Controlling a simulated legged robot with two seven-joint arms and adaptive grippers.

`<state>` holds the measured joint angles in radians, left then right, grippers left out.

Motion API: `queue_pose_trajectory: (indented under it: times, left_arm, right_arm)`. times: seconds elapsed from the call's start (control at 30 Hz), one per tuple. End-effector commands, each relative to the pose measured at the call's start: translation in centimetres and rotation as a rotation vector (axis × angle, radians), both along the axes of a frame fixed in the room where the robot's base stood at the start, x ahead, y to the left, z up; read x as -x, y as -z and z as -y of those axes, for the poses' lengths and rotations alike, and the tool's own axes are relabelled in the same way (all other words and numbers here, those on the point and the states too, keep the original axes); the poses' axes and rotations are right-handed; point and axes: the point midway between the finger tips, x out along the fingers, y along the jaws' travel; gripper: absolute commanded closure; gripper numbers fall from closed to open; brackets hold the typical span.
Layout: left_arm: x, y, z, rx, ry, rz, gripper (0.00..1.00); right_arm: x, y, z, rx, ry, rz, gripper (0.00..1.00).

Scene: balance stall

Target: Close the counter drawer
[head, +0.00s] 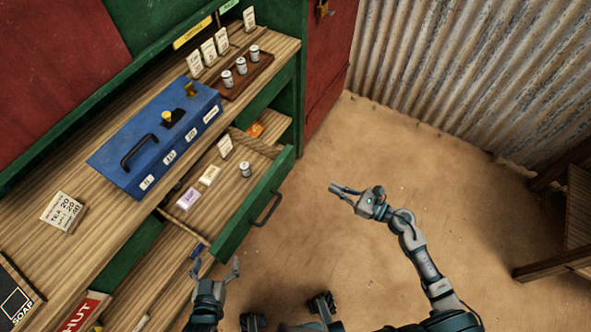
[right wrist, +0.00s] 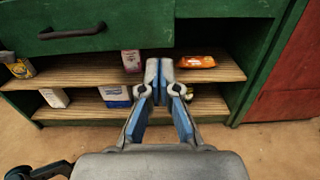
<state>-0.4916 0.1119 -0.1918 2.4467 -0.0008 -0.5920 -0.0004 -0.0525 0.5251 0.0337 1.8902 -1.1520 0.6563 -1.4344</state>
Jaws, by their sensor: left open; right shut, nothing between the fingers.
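The counter drawer is pulled out, its green front (head: 252,205) standing away from the wooden counter (head: 120,215). A dark bar handle (head: 268,208) is on the front's outer face and also shows in the right wrist view (right wrist: 72,33). Inside the drawer lie a few small cards or packets and a small can (head: 245,169). My left gripper (head: 216,268) is open and empty, just below the drawer's lower-left corner in the head view. My right gripper (head: 335,188) is shut and empty, right of the drawer over the sandy floor; its fingers (right wrist: 160,66) face the shelves.
A blue cash box (head: 135,163) and a wooden rack of small cans (head: 245,77) stand on the counter. Shelves below hold packets, including an orange one (right wrist: 196,62). A wooden table (head: 570,220) stands far right. The floor between is clear.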

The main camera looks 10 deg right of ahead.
Motion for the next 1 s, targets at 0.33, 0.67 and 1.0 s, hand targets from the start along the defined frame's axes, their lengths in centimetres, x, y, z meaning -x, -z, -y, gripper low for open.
queue_pose_trajectory:
  times: [0.33,0.67,1.0]
  left_arm:
    - [0.2,0.0,-0.2,-0.005,-0.001,-0.02,0.0]
    - [0.3,0.4,-0.2,-0.012,-0.002,-0.043,0.0]
    - [0.2,0.3,-0.2,-0.009,-0.003,-0.035,0.0]
  right_arm:
    - [-3.6,-0.5,-3.7,0.007,-0.005,0.013,1.0]
    - [-8.2,-0.3,-8.2,0.004,-0.002,0.008,1.0]
    - [-9.8,-0.2,-9.9,0.005,-0.002,0.006,1.0]
